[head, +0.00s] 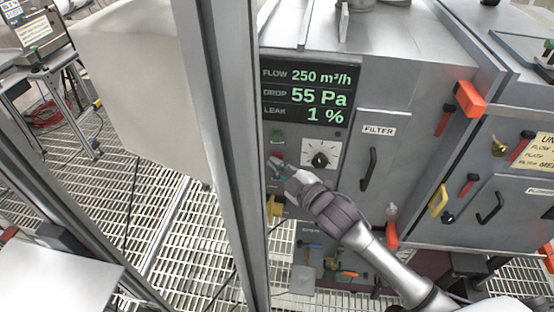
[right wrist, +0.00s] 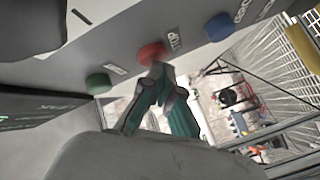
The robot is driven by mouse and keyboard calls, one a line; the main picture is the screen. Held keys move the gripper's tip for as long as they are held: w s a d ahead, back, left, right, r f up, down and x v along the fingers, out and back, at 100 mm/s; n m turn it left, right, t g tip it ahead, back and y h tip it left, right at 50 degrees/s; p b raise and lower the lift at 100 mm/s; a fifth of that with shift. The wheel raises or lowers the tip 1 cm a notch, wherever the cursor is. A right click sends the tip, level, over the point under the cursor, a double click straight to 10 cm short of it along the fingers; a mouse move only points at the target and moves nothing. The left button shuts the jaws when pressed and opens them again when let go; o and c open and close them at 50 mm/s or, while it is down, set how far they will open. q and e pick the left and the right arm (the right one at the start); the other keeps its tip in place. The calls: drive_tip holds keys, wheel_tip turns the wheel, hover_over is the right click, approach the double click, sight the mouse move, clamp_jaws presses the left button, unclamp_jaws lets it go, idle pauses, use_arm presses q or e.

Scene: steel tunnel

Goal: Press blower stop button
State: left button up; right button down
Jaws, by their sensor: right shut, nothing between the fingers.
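The red stop button (right wrist: 151,52) sits on the grey panel in the right wrist view, between a green button (right wrist: 98,83) and a blue button (right wrist: 218,27). A label reading "TOP", probably part of STOP, is beside it. My right gripper (right wrist: 160,72) is shut and empty, its fingertips right at the red button's lower edge. I cannot tell whether they touch it. In the head view my right gripper (head: 280,168) reaches the panel below the green button, left of the dial, and largely covers the lower buttons. My left gripper is not in view.
The display (head: 305,92) reads flow 250 m³/h, drop 55 Pa, leak 1 %. A dial (head: 320,160) and the filter door's black handle (head: 368,168) are right of the gripper. A metal upright post (head: 228,150) stands close on the left. A yellow part (head: 274,208) is below.

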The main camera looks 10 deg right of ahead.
drive_tip(key=shift+s+f, duration=0.1)
drive_tip(key=shift+s, duration=0.2)
drive_tip(key=s, duration=0.1)
drive_tip(key=s+a+p, duration=0.1)
drive_tip(key=s, duration=0.1)
drive_tip(key=s+a+p, duration=0.1)
drive_tip(key=s, duration=0.1)
drive_tip(key=shift+s+a, duration=0.2)
idle(0.8)
